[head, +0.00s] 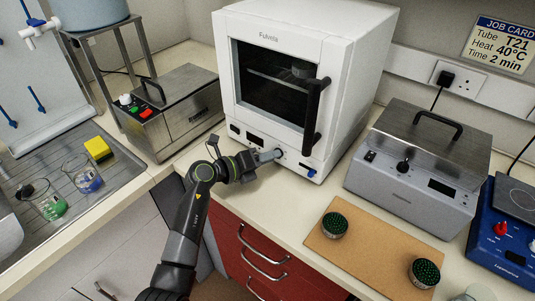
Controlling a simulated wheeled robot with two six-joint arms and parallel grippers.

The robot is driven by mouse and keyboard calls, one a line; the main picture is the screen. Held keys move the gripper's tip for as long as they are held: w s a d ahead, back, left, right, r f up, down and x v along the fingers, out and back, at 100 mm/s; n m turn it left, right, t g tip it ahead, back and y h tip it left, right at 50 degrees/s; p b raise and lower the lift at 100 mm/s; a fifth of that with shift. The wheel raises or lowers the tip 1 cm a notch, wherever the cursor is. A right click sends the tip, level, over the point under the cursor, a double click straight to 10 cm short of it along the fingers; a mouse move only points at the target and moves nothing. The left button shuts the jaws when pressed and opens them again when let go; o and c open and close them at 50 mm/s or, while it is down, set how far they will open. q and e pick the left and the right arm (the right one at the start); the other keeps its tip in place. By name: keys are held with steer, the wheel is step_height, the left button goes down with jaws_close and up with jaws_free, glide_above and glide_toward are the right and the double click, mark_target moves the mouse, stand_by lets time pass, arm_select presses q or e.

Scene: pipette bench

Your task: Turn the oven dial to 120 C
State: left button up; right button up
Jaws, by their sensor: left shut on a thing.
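The white oven (345,55) stands at the back middle with its dark-windowed door closed. Its lower front panel has a black switch, a small dark display (256,139) and a blue part (309,171) at the right. My left gripper (277,155) reaches in from the lower left and is shut at this panel, right of the display. It is on the oven dial, which its fingers hide; the dial's setting cannot be read. My right gripper is not in view.
A steel-lidded bath (185,112) stands left of the oven, and another grey lidded unit (410,190) stands right. A brown board (372,252) with two green-topped round containers lies at front right. Beakers and a yellow sponge (98,149) are at the sink, left.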

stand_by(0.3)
arm_select(q)
steer(key=o, duration=1)
steer(key=b+v, duration=0.2)
steer(key=v, duration=1.5)
steer(key=shift+s+r, duration=0.15)
steer(key=shift+a, duration=0.15)
